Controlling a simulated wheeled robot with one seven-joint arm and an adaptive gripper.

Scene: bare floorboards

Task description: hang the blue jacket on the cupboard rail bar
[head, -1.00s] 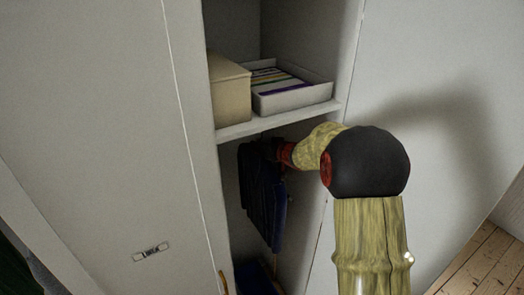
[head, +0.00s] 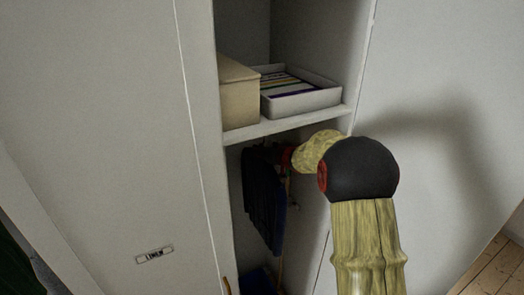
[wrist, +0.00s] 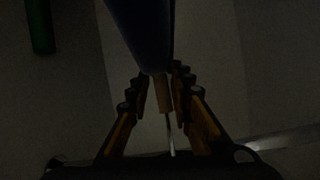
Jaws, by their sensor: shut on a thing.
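The dark blue jacket (head: 262,205) hangs upright inside the open cupboard bay, below the shelf, in the head view. In the wrist view the jacket (wrist: 145,30) fills the top middle. My gripper (wrist: 160,82) is shut on the brown neck of the jacket's hanger (wrist: 163,98), and a thin metal hook runs from it toward the palm. In the head view my gripper (head: 280,157) is dark and partly hidden by my arm, just under the shelf. The rail bar is not visible; the shelf may hide it. I cannot tell whether the hook touches it.
The cupboard shelf (head: 290,125) is close above my arm and holds a beige box (head: 238,95) and a white tray (head: 300,98). A closed door with a label (head: 154,255) stands left. A blue thing (head: 254,281) lies low in the bay. A green object (wrist: 40,25) shows in the wrist view.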

